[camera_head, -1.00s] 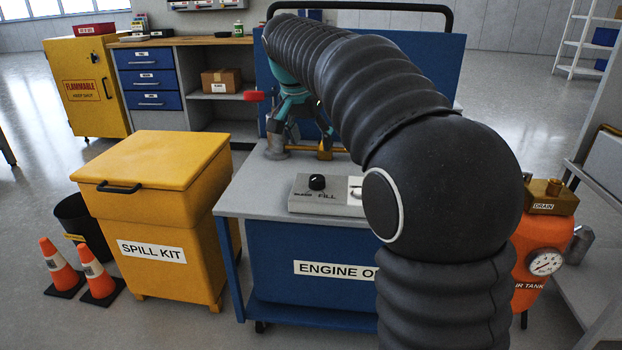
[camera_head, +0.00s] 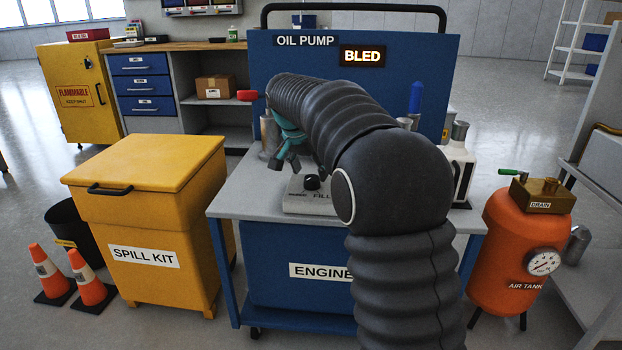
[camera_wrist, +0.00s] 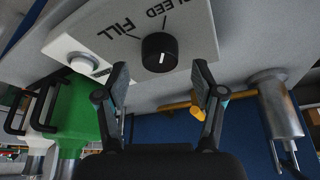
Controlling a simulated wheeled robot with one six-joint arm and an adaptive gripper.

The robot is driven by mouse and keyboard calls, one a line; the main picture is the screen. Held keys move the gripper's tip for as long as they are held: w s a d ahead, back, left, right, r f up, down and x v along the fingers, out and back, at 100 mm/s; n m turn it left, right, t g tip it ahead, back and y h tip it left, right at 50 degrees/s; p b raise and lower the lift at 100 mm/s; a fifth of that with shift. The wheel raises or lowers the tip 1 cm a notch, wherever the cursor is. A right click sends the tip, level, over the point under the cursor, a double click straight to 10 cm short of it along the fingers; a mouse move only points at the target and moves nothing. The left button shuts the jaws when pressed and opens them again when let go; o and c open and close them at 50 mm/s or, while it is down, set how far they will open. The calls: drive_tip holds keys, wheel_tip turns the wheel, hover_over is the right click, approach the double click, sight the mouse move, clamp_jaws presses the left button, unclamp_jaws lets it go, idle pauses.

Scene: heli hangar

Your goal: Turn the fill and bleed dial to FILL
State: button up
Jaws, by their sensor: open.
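The black fill and bleed dial (camera_head: 312,182) stands on a pale grey panel (camera_head: 297,208) on top of the blue engine oil cart. In the wrist view the dial (camera_wrist: 159,53) has a short white mark; BLEED is printed beyond it and FILL to its left. The mark does not point at FILL. My gripper (camera_head: 285,160) is open and empty, just behind and left of the dial in the head view. In the wrist view its fingertips (camera_wrist: 160,78) are spread either side of the dial, apart from it. A lit sign (camera_head: 362,55) reads BLED.
A white button (camera_wrist: 82,63) sits on the panel beside FILL. A metal cylinder (camera_wrist: 277,105) and a yellow pipe (camera_wrist: 190,101) are near my gripper. The yellow spill kit (camera_head: 150,215) stands left of the cart, the orange air tank (camera_head: 520,250) right.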

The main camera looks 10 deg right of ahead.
drive_tip(key=shift+x, duration=1.2)
drive_tip(key=c, duration=1.1)
drive_tip(key=shift+c, duration=0.2)
drive_tip(key=shift+n, duration=0.3)
drive_tip(key=n+y+p, duration=0.1)
drive_tip(key=n, duration=0.2)
drive_tip(key=n+t+y+p, duration=0.1)
drive_tip(key=n, duration=0.2)
drive_tip(key=shift+s+d+r+y, duration=0.1)
drive_tip(key=shift+d+r+y, duration=0.05)
drive_tip(key=shift+y, duration=0.15)
drive_tip(key=n+y+p, duration=0.1)
drive_tip(key=n, duration=0.2)
drive_tip(key=shift+n, duration=0.3)
drive_tip(key=shift+d+n+y+p, duration=0.1)
drive_tip(key=shift+n+y+p, duration=0.6)
drive_tip(key=shift+n, duration=1.2)
drive_tip(key=shift+g, duration=0.3)
